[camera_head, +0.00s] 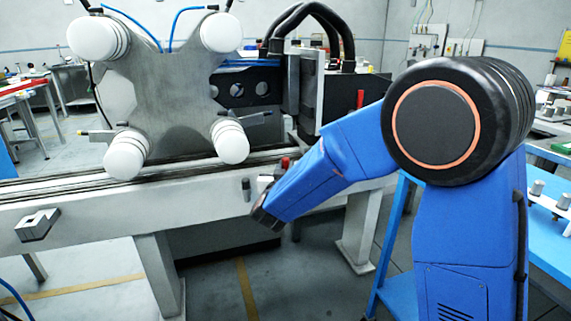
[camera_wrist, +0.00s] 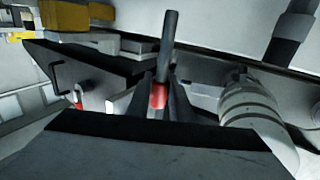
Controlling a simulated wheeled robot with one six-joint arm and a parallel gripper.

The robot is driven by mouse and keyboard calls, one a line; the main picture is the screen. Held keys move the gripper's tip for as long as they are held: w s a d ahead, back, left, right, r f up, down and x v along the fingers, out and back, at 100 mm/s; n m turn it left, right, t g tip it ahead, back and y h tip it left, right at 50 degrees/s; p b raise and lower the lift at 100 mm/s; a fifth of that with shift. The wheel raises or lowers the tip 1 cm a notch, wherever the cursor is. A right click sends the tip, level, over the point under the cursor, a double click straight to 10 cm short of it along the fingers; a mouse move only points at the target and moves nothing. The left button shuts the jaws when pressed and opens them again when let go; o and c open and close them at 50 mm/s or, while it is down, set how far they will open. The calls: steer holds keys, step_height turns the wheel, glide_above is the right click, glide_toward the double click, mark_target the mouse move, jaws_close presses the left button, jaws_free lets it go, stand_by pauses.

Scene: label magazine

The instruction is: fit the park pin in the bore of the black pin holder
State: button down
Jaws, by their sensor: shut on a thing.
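The park pin shows in the wrist view as a dark grey rod (camera_wrist: 166,45) with a red part (camera_wrist: 158,95) at its lower end. My gripper (camera_wrist: 158,103) is shut on the red part, and the rod stands out past the fingers, slightly tilted in the picture. In the head view my blue arm reaches left to the machine's front beam, and I cannot make out the fingers there. A small black cylinder (camera_head: 246,189) on the beam's front may be the black pin holder. Its bore cannot be seen. The pin appears apart from any holder.
A grey plate with white round cups (camera_head: 165,85) stands above the rail at left. A metal block (camera_head: 37,225) sits on the beam (camera_head: 85,215). A ribbed grey cylinder (camera_wrist: 252,108) is close right of my fingers. A blue cart (camera_head: 396,235) stands at right.

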steer(key=shift+f, duration=1.9)
steer(key=shift+f, duration=2.8)
steer(key=c, duration=1.5)
jaws_free()
steer(key=s+a, duration=0.1)
steer(key=s, duration=1)
steer(key=s+a, duration=0.1)
steer(key=s, duration=0.5)
steer(key=shift+s+a, duration=0.1)
steer(key=shift+a, duration=0.25)
